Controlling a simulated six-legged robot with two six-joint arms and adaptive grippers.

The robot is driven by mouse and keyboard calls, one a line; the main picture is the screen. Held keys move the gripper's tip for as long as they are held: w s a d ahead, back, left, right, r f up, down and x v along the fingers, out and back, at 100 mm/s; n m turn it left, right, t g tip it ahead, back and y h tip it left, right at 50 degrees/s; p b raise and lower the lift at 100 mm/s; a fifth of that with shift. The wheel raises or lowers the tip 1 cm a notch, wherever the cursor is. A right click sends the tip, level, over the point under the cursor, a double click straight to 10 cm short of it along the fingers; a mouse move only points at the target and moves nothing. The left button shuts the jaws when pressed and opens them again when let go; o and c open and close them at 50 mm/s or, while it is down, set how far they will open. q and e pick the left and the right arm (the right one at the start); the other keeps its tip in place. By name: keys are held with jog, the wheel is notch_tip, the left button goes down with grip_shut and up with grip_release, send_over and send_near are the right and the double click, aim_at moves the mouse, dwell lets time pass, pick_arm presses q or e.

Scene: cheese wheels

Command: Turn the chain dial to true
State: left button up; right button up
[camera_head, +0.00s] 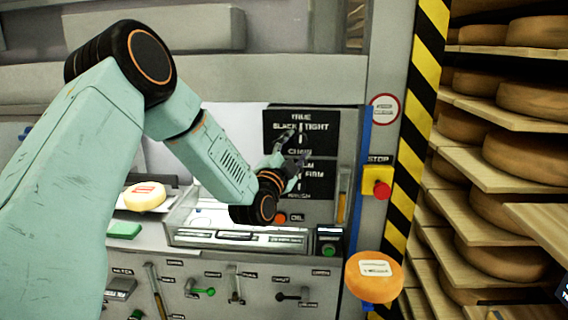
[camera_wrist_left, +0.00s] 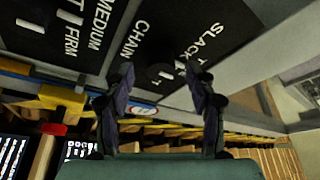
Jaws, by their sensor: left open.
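The chain dial (camera_head: 301,128) is on a black panel in the head view, with the words TRUE above, SLACK left, TIGHT right and CHAIN below. A pale upright mark shows at its middle; I cannot tell surely which word it points to. My left gripper (camera_head: 293,150) is in front of the panel, its fingers partly covering the dial's lower left. In the left wrist view, the left gripper (camera_wrist_left: 160,70) is open, with its fingertips either side of the dial (camera_wrist_left: 164,74). I see no clear contact. My right gripper is in neither view.
A second black panel with a brush dial lies below. A yellow stop box with a red button (camera_head: 382,189) stands to the right, near a striped post (camera_head: 412,130). Cheese shelves fill the right side. A cheese wheel (camera_head: 373,276) is at the lower right.

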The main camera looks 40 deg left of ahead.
pick_arm(q)
jog(key=v, duration=0.9)
jog(key=shift+s, duration=0.15)
